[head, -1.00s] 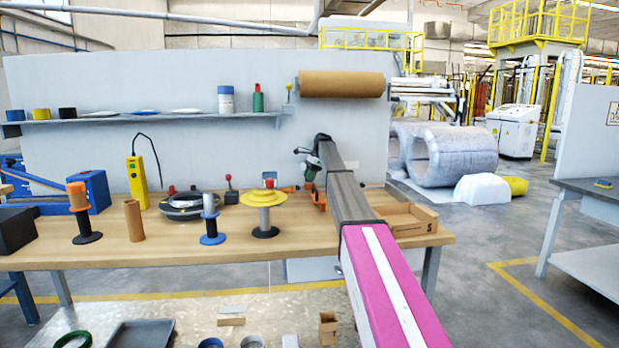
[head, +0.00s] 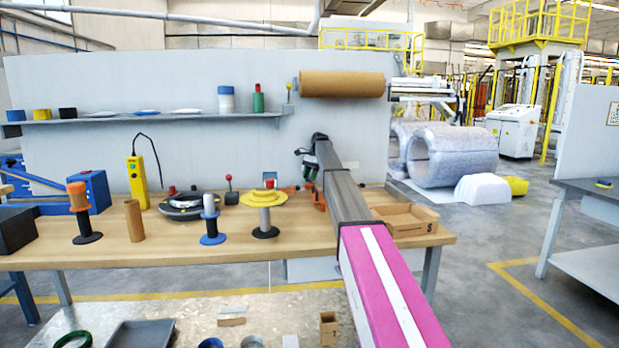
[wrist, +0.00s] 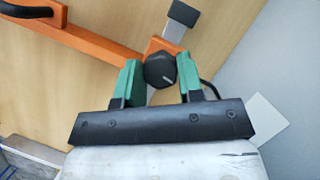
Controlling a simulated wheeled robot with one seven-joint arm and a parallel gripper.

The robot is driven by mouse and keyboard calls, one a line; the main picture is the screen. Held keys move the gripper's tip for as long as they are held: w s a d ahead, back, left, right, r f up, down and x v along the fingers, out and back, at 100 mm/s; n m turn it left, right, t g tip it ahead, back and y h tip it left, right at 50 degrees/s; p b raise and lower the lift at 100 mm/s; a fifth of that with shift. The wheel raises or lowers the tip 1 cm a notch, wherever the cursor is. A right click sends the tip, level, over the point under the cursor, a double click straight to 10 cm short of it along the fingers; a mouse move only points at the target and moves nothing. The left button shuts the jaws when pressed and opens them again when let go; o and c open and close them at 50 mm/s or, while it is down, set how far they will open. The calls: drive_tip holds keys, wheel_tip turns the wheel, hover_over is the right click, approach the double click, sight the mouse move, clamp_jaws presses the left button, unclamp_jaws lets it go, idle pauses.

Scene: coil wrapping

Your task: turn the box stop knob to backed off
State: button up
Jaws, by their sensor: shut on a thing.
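In the head view my gripper (head: 308,172) is at the back of the bench by the wall panel. There my arm hides most of the orange stop (head: 319,199), and the knob cannot be made out.
A black handle (wrist: 24,11) lies on the orange bar.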

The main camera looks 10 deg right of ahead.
drive_tip(key=o, duration=0.9)
